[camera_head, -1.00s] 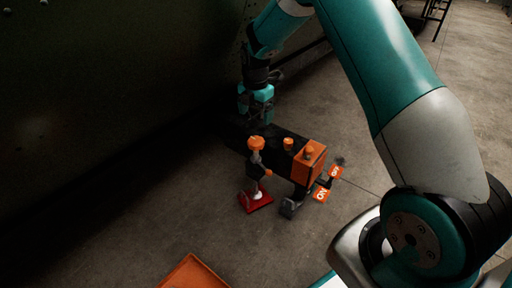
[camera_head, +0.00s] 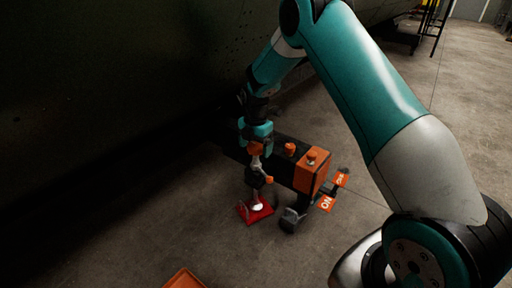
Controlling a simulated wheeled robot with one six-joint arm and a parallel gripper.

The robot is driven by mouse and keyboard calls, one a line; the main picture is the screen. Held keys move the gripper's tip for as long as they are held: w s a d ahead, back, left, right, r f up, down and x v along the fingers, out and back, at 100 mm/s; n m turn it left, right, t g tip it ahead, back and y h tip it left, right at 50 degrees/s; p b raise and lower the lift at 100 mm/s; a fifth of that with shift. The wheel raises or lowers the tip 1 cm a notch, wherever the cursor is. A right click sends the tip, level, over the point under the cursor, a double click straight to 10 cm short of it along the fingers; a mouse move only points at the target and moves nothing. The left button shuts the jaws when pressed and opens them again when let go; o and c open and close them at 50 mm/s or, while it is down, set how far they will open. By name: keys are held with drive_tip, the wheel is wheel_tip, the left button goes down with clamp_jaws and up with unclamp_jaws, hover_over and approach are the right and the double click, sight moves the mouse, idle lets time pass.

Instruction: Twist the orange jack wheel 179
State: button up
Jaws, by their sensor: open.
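The orange jack wheel (camera_head: 256,149) tops a jack standing on a red base plate (camera_head: 254,211) on the floor. My gripper (camera_head: 256,143) points down directly over the wheel, its teal body just above and partly in front of it. The jaws are open around or just above the wheel; whether they touch it cannot be told at this size. A grey shaft with a small orange knob (camera_head: 269,180) shows under the wheel.
The dark fuselage wall (camera_head: 110,90) fills the left. An orange tray edge (camera_head: 184,279) lies at the bottom.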

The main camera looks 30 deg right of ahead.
drive_tip(key=c, duration=0.9)
drive_tip(key=shift+r+m+p, duration=0.15)
drive_tip(key=shift+m+p, duration=0.15)
drive_tip(key=shift+p, duration=0.3)
